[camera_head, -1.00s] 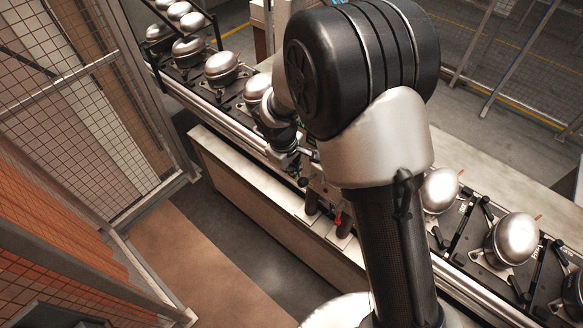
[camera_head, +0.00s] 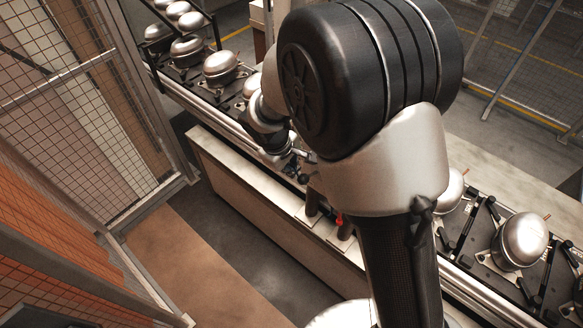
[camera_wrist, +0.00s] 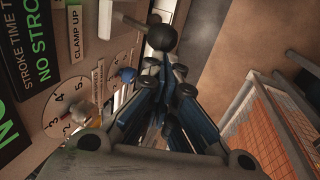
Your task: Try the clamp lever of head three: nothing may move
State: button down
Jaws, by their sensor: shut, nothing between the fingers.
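In the wrist view a lever with a pale rod and a black ball knob (camera_wrist: 161,37) sticks out from the panel (camera_wrist: 40,90) on the left. My gripper (camera_wrist: 165,65) is shut and empty, with its tips just below the ball in the picture; I cannot tell whether they touch it. A "CLAMP UP" label (camera_wrist: 90,30) is beside the lever. A round dial (camera_wrist: 72,105) with numbers, the 3 and 4 among them, has a pale knob (camera_wrist: 82,113). In the head view my gripper (camera_head: 294,166) is small and partly hidden by my arm, and the lever cannot be made out.
Silver domed compressors (camera_head: 521,238) stand on dark pallets along the conveyor (camera_head: 225,122). A blue knob (camera_wrist: 127,75) is on the panel near my fingers. Mesh fencing (camera_head: 85,90) is at left; floor before the bench is clear.

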jog(key=shift+s+a+f+b, duration=0.2)
jog(key=shift+f+b, duration=0.25)
jog(key=shift+b, duration=1)
notch_tip(320, 180, down, 7)
jog(key=s+a+t+h+b, duration=0.1)
jog(key=t+h+b, duration=0.2)
jog(key=b, duration=2)
jog(key=shift+s+t+h, duration=0.35)
jog(key=shift+t+h, duration=0.05)
jog(key=shift+t, duration=0.5)
jog(key=shift+a+r, duration=0.1)
jog(key=shift+r, duration=0.05)
jog(key=shift+r+p, duration=0.4)
jog(key=shift+r, duration=0.25)
